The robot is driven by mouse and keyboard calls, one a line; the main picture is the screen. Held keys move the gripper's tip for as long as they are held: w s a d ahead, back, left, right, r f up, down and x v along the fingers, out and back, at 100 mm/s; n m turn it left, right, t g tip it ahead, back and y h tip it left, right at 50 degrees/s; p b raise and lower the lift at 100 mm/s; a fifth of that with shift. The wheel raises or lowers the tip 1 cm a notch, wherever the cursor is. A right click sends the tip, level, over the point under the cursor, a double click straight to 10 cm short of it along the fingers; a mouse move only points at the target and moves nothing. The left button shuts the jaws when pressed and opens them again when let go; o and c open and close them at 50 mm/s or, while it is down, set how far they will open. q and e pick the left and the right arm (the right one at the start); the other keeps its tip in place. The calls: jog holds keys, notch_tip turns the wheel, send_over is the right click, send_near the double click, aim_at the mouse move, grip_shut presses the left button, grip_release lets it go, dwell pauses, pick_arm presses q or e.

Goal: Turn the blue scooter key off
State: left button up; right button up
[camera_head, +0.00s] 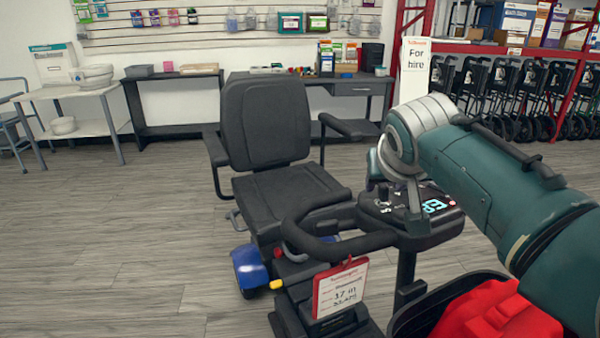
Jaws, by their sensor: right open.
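A scooter with blue panels (250,268) stands in front of me, with a black seat (268,125) and a black loop handlebar (335,246). Its dark control console (440,222) has a lit display (434,205) and small pale markings. I cannot make out the key clearly; it is small or hidden near my arm. My right arm comes in from the right over the console. My right gripper (384,186) is open at the console's far left side, mostly hidden behind my wrist; I cannot tell whether it touches anything. My left gripper is not in view.
A tag (341,288) hangs below the handlebar. A black basket (408,318) with red contents (495,312) is at the bottom right. A "For hire" sign (414,70) and folded wheeled frames (505,92) stand behind. The floor at left is clear.

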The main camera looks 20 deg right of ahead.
jog(key=shift+b+x, duration=0.3)
jog(key=shift+x, duration=0.7)
jog(key=shift+c, duration=0.3)
grip_shut()
